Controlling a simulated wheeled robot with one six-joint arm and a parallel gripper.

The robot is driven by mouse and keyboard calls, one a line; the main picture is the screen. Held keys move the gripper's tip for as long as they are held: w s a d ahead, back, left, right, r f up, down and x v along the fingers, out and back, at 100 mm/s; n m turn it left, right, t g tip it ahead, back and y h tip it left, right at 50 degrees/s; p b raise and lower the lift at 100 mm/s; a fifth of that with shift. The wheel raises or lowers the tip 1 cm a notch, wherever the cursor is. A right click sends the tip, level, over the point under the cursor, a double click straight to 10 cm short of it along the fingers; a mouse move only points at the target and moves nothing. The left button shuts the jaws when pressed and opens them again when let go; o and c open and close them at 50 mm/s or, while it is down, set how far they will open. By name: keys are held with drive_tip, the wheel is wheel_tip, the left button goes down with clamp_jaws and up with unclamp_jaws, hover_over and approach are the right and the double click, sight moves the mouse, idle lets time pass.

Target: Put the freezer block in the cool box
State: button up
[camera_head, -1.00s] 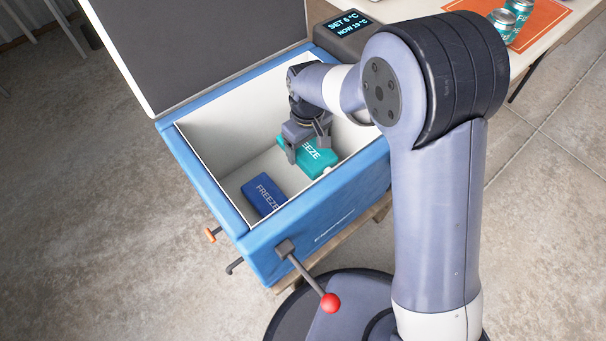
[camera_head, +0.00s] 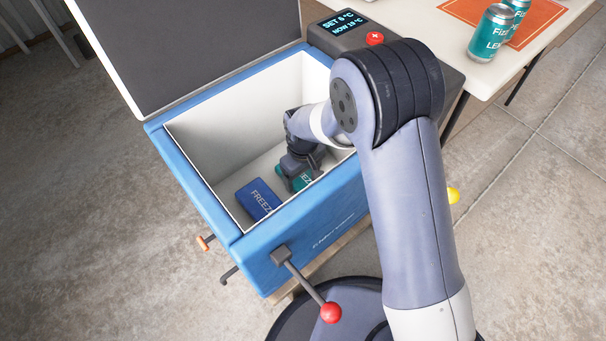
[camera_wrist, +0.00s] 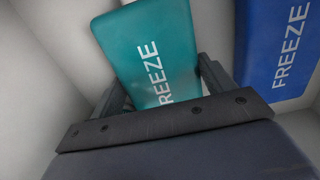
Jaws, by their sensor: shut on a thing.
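The blue cool box (camera_head: 335,222) stands open with its lid raised. A teal freezer block (camera_head: 306,180), lettered FREEZE, is low inside it, partly hidden by my gripper (camera_head: 297,183). The wrist view shows the teal block (camera_wrist: 150,50) between the two fingers of my gripper (camera_wrist: 165,90), which is shut on it. A dark blue freezer block (camera_head: 259,198) lies on the box floor beside it; it also shows at the right of the wrist view (camera_wrist: 278,45). Whether the teal block touches the floor is hard to tell.
A control unit (camera_head: 345,28) with a display reading SET 6 °C sits at the box's back corner. A red-knobbed lever (camera_head: 310,285) sticks out in front. Teal cans (camera_head: 492,35) and an orange mat (camera_head: 545,22) are on the table (camera_head: 420,22).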

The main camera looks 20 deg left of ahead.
sight(303, 176)
drive_tip(key=shift+f, duration=0.2)
drive_tip(key=o, duration=1.4)
wheel_tip(303, 176, up, 12)
drive_tip(key=p, duration=0.3)
drive_tip(key=shift+r+p, duration=0.25)
drive_tip(key=shift+p, duration=0.15)
